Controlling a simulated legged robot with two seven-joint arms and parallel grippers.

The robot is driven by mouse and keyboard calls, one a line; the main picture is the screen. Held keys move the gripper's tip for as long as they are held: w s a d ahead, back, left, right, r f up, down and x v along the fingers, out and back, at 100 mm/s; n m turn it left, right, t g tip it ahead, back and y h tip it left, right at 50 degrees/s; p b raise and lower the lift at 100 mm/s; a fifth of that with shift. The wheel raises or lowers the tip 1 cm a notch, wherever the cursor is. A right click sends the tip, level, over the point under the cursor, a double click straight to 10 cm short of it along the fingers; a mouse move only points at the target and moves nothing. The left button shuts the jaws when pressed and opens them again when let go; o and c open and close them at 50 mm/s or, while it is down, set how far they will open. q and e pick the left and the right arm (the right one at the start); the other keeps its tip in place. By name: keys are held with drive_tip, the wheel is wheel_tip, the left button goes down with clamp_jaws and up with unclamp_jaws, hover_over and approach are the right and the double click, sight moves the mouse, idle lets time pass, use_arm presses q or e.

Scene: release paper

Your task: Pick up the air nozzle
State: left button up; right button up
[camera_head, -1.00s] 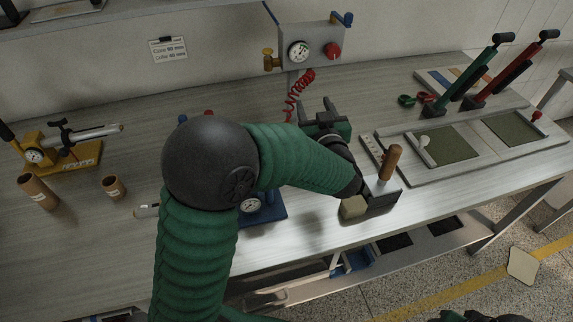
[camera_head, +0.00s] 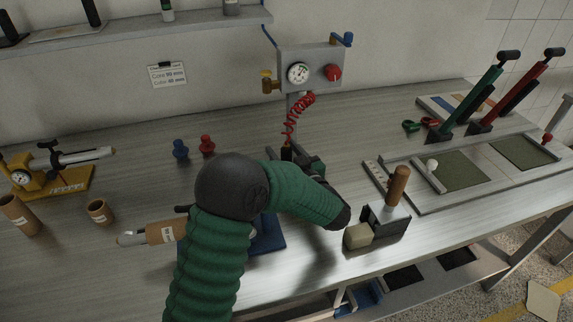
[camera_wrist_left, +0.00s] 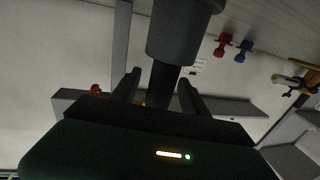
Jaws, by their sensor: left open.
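The red coiled air hose (camera_head: 298,118) hangs from the grey gauge box (camera_head: 318,68) to a dark piece (camera_head: 287,153) low by the post, possibly the air nozzle; I cannot tell it surely from a finger. My left gripper (camera_head: 304,160) is at the foot of the hose, partly hidden behind my own green arm. In the left wrist view my left gripper (camera_wrist_left: 160,88) has its fingers apart, with a dark cylinder (camera_wrist_left: 180,30) reaching toward the gap between them. I cannot tell whether they touch it. My right gripper is out of view.
A grey block with a wooden handle (camera_head: 397,186) and a beige cube (camera_head: 358,235) stand near the front edge. Red (camera_head: 207,145) and blue (camera_head: 180,149) knobbed pieces stand left of the gripper. Lever presses (camera_head: 480,95) stand at right. The table's middle back is fairly clear.

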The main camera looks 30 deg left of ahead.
use_arm(q)
drive_tip(key=shift+w+a, duration=0.45)
drive_tip(key=shift+a, duration=0.15)
drive_tip(key=shift+s, duration=0.1)
clamp_jaws()
wheel_tip(320, 180, up, 10)
drive_tip(key=p, duration=0.2)
drive_tip(key=shift+p, duration=0.3)
